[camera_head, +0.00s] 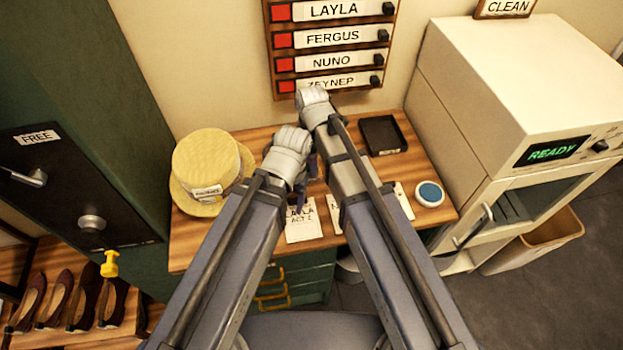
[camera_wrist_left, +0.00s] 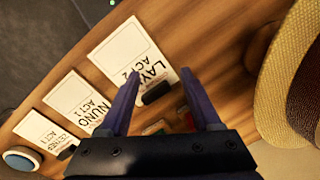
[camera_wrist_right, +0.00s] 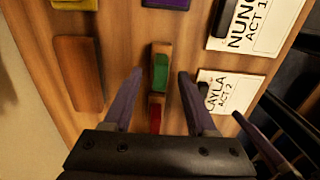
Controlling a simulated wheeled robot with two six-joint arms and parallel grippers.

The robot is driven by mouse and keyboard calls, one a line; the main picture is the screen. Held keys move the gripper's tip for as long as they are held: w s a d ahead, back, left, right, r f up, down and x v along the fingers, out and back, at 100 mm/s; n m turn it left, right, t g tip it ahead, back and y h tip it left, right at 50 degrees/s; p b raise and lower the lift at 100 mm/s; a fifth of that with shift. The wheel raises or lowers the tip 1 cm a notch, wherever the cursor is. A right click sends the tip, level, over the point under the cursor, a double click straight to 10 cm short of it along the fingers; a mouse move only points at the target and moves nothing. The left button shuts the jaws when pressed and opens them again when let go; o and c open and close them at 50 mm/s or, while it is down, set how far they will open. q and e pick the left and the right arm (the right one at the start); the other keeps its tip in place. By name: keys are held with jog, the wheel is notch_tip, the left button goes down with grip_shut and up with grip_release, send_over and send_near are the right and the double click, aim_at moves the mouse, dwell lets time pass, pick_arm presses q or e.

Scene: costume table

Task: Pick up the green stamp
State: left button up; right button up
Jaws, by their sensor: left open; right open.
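The green stamp (camera_wrist_right: 160,72) is a small block with a green part and a wooden end, lying on the wooden table in the right wrist view. My right gripper (camera_wrist_right: 161,76) is open, with its fingers on either side of the green stamp in that picture. I cannot tell how far above it they are. My left gripper (camera_wrist_left: 160,77) is open over the table beside the LAYLA card (camera_wrist_left: 128,48); one of its fingers also shows at the right wrist view's lower right. In the head view my arms hide the green stamp.
A red stamp (camera_wrist_right: 155,115) lies just by the green one. Purple (camera_wrist_right: 167,3) and yellow (camera_wrist_right: 75,4) pieces and a wooden block (camera_wrist_right: 78,73) are nearby. A straw hat (camera_head: 207,165), a black tray (camera_head: 383,135) and a blue round pad (camera_head: 429,194) stand on the table.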

notch_tip(320, 180, down, 2)
jog(key=shift+f+b, duration=0.2)
jog(key=shift+b, duration=0.55)
jog(key=shift+r, duration=0.1)
grip_shut()
